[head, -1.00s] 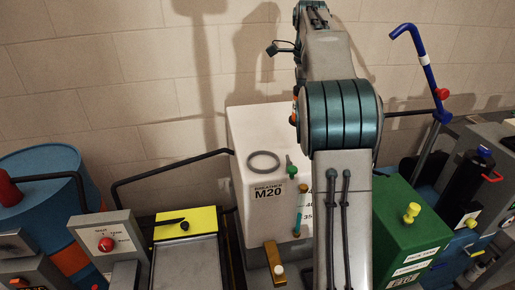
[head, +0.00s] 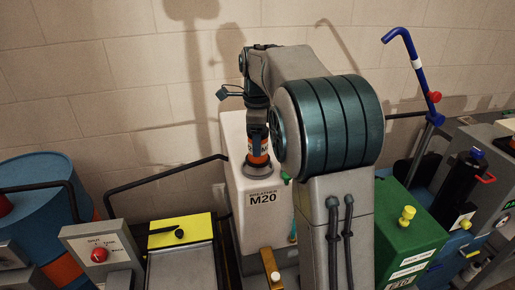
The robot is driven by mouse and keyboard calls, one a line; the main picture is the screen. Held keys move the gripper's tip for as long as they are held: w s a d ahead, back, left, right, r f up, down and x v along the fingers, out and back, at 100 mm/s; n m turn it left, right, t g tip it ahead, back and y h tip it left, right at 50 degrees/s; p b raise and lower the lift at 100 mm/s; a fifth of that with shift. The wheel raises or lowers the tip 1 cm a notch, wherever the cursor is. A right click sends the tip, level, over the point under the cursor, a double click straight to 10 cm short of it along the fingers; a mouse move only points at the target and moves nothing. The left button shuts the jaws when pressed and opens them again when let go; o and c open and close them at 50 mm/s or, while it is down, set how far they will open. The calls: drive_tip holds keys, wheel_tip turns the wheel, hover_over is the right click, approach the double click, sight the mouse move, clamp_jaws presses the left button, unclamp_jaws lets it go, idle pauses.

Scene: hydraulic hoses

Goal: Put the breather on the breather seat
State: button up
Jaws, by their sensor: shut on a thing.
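My gripper (head: 257,132) points down over the white tank (head: 236,205) marked "BREATHER M20".
A green tank (head: 417,232) with a yellow knob stands to the right. A yellow-topped box (head: 182,229) and a black bent rail (head: 165,178) are to the left. A blue pipe (head: 408,60) rises at the right. A block wall stands behind.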

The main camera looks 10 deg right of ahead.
sight(264, 160)
drive_tip(key=shift+f, duration=1.55)
drive_tip(key=shift+f, duration=0.15)
drive_tip(key=o, duration=1.1)
